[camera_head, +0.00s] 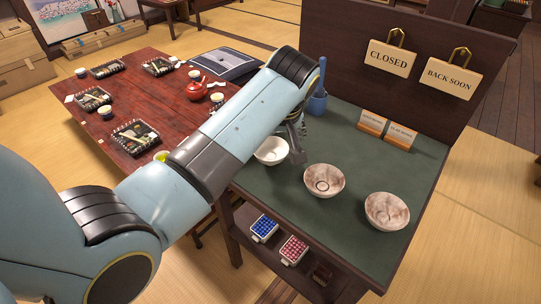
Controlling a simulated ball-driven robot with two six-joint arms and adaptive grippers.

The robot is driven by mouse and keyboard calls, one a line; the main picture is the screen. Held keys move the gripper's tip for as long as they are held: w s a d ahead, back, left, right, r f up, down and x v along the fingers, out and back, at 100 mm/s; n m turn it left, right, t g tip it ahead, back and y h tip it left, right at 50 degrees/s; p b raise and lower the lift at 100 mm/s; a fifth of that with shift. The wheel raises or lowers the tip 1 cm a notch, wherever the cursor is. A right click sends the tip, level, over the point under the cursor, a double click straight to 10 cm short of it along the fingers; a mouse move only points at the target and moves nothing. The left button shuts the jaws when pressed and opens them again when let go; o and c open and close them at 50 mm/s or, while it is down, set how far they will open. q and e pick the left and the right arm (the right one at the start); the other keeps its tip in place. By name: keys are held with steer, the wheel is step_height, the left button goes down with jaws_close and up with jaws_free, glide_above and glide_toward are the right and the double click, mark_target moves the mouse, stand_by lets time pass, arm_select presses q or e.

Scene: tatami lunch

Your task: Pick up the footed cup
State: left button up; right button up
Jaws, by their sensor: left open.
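My left arm reaches across from the left, and my left gripper (296,152) hangs low over the green-topped counter (345,145). It is small in the picture, open and seems empty. A white cup or bowl (270,151) stands on the counter just left of the gripper, partly behind my arm. Its foot does not show clearly. Two mottled pinkish bowls, one nearer (387,211) and one in the middle (324,181), stand to the right of the gripper. I cannot tell for sure which piece is the footed cup. My right gripper is not in view.
A blue holder (317,103) with an upright handle stands behind the gripper. Small signs (387,130) stand farther right, before a dark panel with hanging signs. A shelf below holds small boxes (293,249). A red table (150,100) with trays and a red teapot (196,91) is left.

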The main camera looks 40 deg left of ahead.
mark_target(270, 154)
arm_select(q)
steer(key=x, duration=0.4)
steer(key=shift+s+f, duration=0.3)
steer(key=shift+w+a+f, duration=0.15)
steer(key=shift+a+f, duration=0.05)
steer(key=shift+f, duration=0.3)
steer(key=c, duration=1.1)
